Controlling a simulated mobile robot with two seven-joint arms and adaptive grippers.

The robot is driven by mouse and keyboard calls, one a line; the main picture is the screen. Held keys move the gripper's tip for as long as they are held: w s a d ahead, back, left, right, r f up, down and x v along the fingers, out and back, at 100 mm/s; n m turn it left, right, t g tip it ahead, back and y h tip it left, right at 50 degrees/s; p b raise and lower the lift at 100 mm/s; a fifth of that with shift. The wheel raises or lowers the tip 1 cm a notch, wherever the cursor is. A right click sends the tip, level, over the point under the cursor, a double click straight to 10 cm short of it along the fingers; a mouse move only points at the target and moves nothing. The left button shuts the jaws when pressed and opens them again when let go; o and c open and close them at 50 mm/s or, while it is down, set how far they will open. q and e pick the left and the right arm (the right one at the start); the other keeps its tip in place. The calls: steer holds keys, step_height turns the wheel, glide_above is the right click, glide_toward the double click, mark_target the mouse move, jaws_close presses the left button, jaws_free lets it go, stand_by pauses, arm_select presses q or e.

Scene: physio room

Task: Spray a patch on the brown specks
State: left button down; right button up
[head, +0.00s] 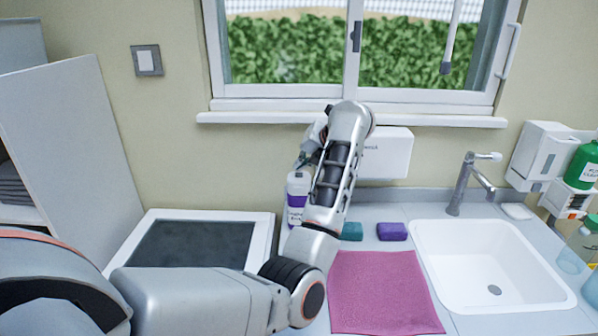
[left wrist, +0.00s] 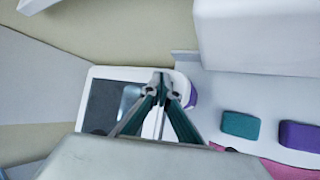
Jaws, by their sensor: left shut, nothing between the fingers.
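A white bottle with a purple label (head: 297,190) stands upright on the counter by the wall, partly hidden behind my left arm. My left gripper (head: 316,134) is at the bottle's top, its fingers mostly hidden by the wrist. In the left wrist view my left gripper (left wrist: 163,82) is shut and empty, with the bottle's purple label (left wrist: 192,96) partly showing behind the fingers. I cannot tell whether they touch the bottle. I cannot make out brown specks in either view. My right gripper is not in view.
A white-framed dark panel (head: 262,232) lies left of the bottle. A teal block (head: 352,232), a purple block (head: 392,232) and a pink cloth (head: 385,292) lie right of it. A white sink (head: 430,250) with a tap (head: 462,185) is further right. A window sill (head: 240,117) runs above.

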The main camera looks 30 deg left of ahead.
mark_target(302, 175)
arm_select(q)
step_height(302, 175, up, 2)
steer(key=shift+r+p, duration=0.1)
steer(key=shift+p, duration=0.85)
steer(key=shift+d+r, duration=0.1)
steer(key=shift+r, duration=1.85)
